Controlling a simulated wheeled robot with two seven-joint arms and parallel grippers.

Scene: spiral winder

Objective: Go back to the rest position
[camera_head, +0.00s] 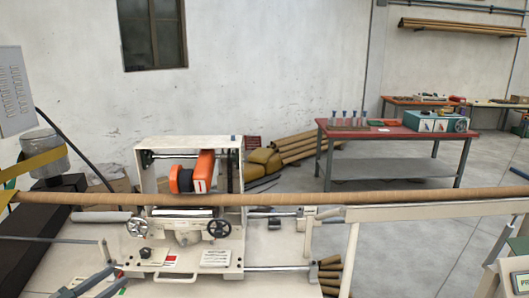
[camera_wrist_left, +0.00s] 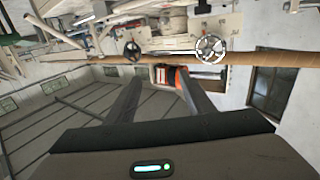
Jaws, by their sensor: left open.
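My left gripper (camera_head: 117,276) is low at the left of the head view, in front of the winding machine. In the left wrist view its two dark fingers (camera_wrist_left: 158,82) stand apart with nothing held between them. The winding machine (camera_head: 142,185) has a white frame, an orange and black winding head (camera_head: 205,170) and two handwheels (camera_head: 219,229). A long brown tube (camera_head: 400,196) runs across it. The machine also shows, turned over, in the left wrist view (camera_wrist_left: 165,45). My right gripper is in neither view.
A red-topped workbench (camera_head: 390,131) with bottles and a teal box stands at the back right. Brown tubes lie on the floor beside it. A pale support rail (camera_head: 435,211) lies under the long tube at the right. Grey floor (camera_head: 400,255) is free between machine and bench.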

